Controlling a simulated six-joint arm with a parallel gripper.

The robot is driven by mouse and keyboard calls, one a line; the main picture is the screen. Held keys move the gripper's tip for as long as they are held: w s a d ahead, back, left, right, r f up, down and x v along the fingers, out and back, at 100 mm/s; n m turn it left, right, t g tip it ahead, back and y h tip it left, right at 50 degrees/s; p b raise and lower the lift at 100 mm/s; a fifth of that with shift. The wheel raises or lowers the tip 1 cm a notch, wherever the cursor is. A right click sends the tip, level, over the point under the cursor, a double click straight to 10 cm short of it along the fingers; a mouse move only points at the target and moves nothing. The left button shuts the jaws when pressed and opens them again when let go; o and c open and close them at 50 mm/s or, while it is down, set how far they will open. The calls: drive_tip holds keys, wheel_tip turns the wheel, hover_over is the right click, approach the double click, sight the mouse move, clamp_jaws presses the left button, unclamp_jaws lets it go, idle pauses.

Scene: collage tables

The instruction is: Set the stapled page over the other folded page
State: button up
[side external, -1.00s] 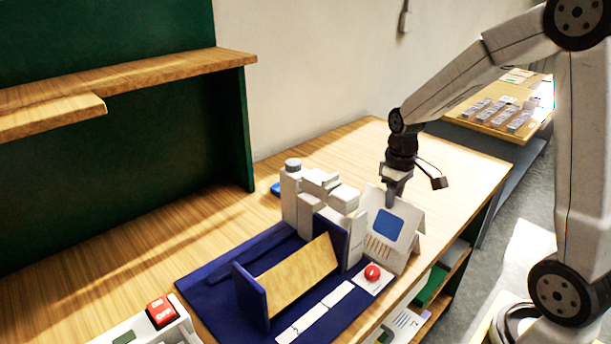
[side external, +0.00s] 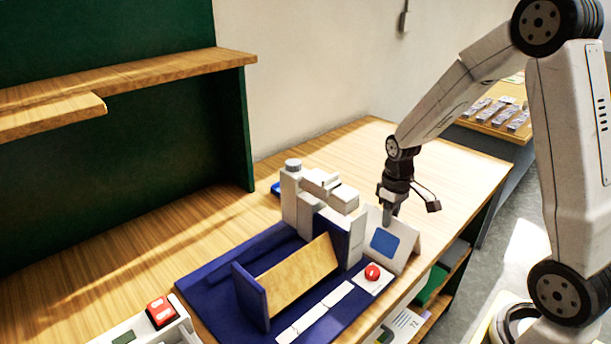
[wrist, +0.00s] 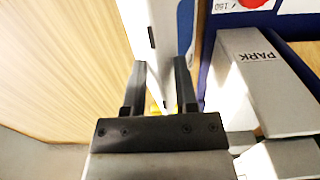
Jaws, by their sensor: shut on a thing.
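The stapled page (wrist: 150,30) is a white folded sheet with small dark staples along its ridge in the wrist view. In the side view the stapled page (side external: 385,242) has a blue square on its sloping face. My gripper (side external: 388,220) is shut on its top fold; in the wrist view the fingers of my gripper (wrist: 160,68) flank the ridge. The held page stands tent-like at the right end of the blue stand, over the place of the other folded page. That other page is largely or wholly hidden beneath, and I cannot tell whether the held page rests fully on it.
A blue stand (side external: 210,288) with a wooden ramp (side external: 295,275) and a red button (side external: 372,272) lies to the left. Grey-white blocks (side external: 320,182) stand close beside the page; one reads PARK in the wrist view. The table behind my gripper is clear.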

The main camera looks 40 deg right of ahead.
drive_tip(key=o, duration=1)
drive_tip(key=shift+c, duration=0.2)
drive_tip(key=shift+r, duration=3)
drive_tip(key=s+a+f+t, duration=0.1)
drive_tip(key=s+a, duration=0.2)
drive_tip(key=a, duration=0.3)
drive_tip(key=s+a+f+t, duration=0.1)
drive_tip(key=s+a+f, duration=0.1)
drive_tip(key=a, duration=0.4)
drive_tip(key=shift+s+a+f+t, duration=0.25)
drive_tip(key=shift+s+t, duration=0.05)
drive_tip(key=shift+s, duration=0.4)
